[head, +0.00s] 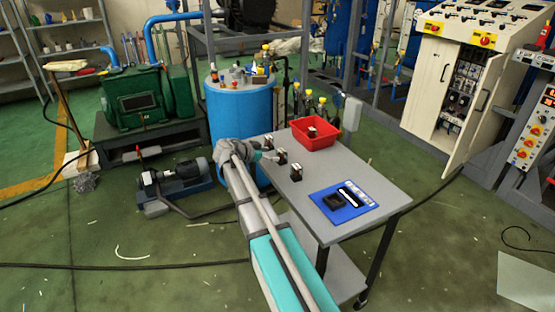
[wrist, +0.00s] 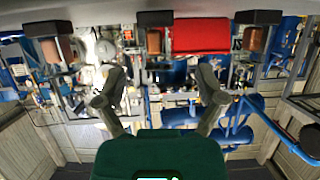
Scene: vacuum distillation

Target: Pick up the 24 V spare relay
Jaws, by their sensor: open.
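Three small relay-like blocks stand in a row near the left edge of the grey table: a far one (head: 269,141), a middle one (head: 282,157) and a near one (head: 297,173). Their labels are too small to read, so I cannot tell which is 24 V. The wrist view is upside down and shows three brown-and-black blocks, at left (wrist: 50,40), centre (wrist: 155,36) and right (wrist: 258,35). My gripper (wrist: 162,75) is open and empty, its fingers apart below the centre block in the picture. In the head view my gripper (head: 268,156) is beside the middle block.
A red bin (head: 328,138) with a small dark block inside stands at the table's back; it also shows in the wrist view (wrist: 200,38). A blue mat (head: 325,210) with a black fixture lies at the front. A blue drum (head: 238,110) stands behind the table's left edge.

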